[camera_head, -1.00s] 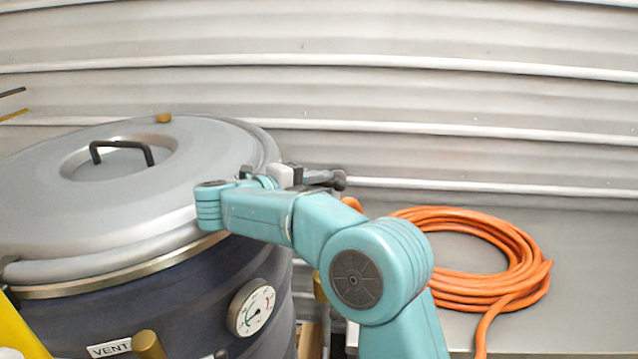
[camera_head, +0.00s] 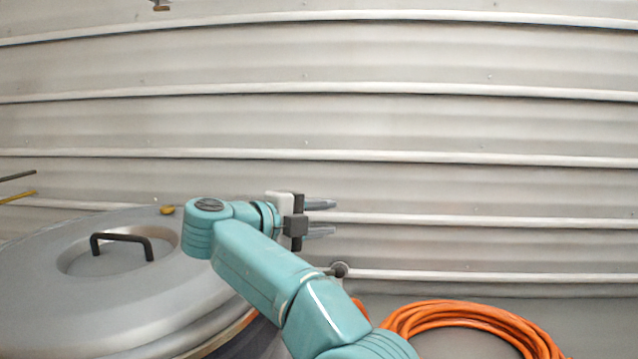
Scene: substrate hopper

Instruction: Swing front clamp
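The grey round lid (camera_head: 60,295) of the hopper, with a black handle (camera_head: 122,240), fills the lower left. A dark round-ended knob (camera_head: 339,269) shows just behind my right forearm at the lid's right; its other end is hidden, and I cannot tell whether it belongs to a clamp. A small brass-coloured piece (camera_head: 167,210) sits at the lid's far rim. My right gripper (camera_head: 322,218) is raised above the knob, its two grey fingers apart, pointing right, with nothing between them. My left gripper is not in view. No front clamp can be made out.
A coiled orange hose (camera_head: 455,312) lies on the grey surface (camera_head: 590,315) at the lower right. A pale ribbed wall (camera_head: 430,125) spans the background. The space right of my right gripper looks clear.

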